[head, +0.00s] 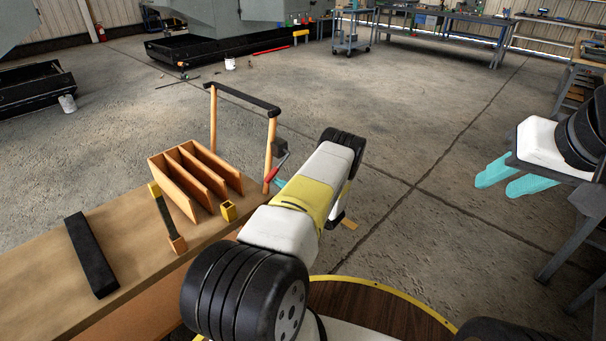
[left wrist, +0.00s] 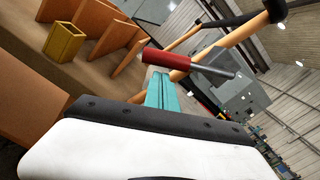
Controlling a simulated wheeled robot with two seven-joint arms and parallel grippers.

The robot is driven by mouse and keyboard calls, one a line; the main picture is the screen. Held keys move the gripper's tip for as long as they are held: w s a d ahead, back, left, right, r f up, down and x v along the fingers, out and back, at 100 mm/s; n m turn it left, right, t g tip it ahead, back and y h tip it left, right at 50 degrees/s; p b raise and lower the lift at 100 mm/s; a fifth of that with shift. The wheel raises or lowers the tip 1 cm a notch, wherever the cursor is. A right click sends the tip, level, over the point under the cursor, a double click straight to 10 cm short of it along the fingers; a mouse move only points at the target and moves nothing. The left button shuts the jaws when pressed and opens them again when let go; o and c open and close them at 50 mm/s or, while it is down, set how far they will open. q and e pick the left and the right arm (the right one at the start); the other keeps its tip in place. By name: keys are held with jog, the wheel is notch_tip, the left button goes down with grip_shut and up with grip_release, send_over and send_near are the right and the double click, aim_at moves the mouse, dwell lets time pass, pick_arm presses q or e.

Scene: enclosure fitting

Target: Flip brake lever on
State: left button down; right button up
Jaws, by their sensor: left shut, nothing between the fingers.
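The brake lever has a red grip (head: 271,174) and a grey shaft, on a grey box (head: 280,146) fixed to a wooden post of the handle frame. In the head view the lever slants, its red end low and toward the left. My left gripper (head: 279,183) is shut and empty, its teal fingertips right beside the red grip. In the left wrist view the red grip (left wrist: 166,60) crosses just beyond the shut teal fingers (left wrist: 159,90); I cannot tell whether they touch. My right gripper (head: 514,180) is open and empty, far to the right.
The frame's black crossbar (head: 243,98) stands above the lever. Open concrete floor lies beyond.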

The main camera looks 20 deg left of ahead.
pick_arm(q)
jog(key=shift+s+r, duration=0.15)
jog(key=shift+r, duration=0.05)
dwell(0.4)
notch_tip(320, 180, up, 12)
jog(key=s+a+m+t, duration=0.1)
jog(key=s+m, duration=0.1)
jog(key=m, duration=0.9)
jog(key=shift+f+m, duration=0.2)
jog(key=shift+m, duration=0.1)
jog(key=shift+w+r, duration=0.1)
jog(key=shift+r, duration=0.1)
